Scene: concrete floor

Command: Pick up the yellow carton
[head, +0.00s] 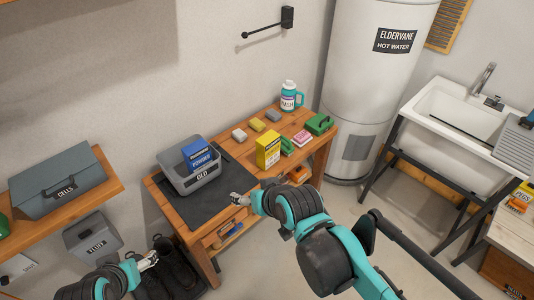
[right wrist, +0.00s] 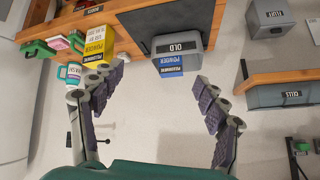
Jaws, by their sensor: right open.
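The yellow carton (head: 268,150) stands upright on the wooden bench, right of the dark mat. It also shows in the right wrist view (right wrist: 97,45), at the upper left, just beyond the left-hand finger. My right gripper (head: 239,199) is over the front edge of the bench, in front and left of the carton and apart from it. In the right wrist view its fingers (right wrist: 158,78) are spread wide with nothing between them. My left gripper (head: 149,261) is low at the left, away from the bench; its fingers are too small to judge.
A grey bin (head: 191,177) labelled OLD holds a blue carton (head: 201,156) on the dark mat (head: 225,194). Sponges and blocks lie behind the yellow carton. Green items and a pink packet (head: 302,137) sit to its right, a teal jug (head: 289,98) behind.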

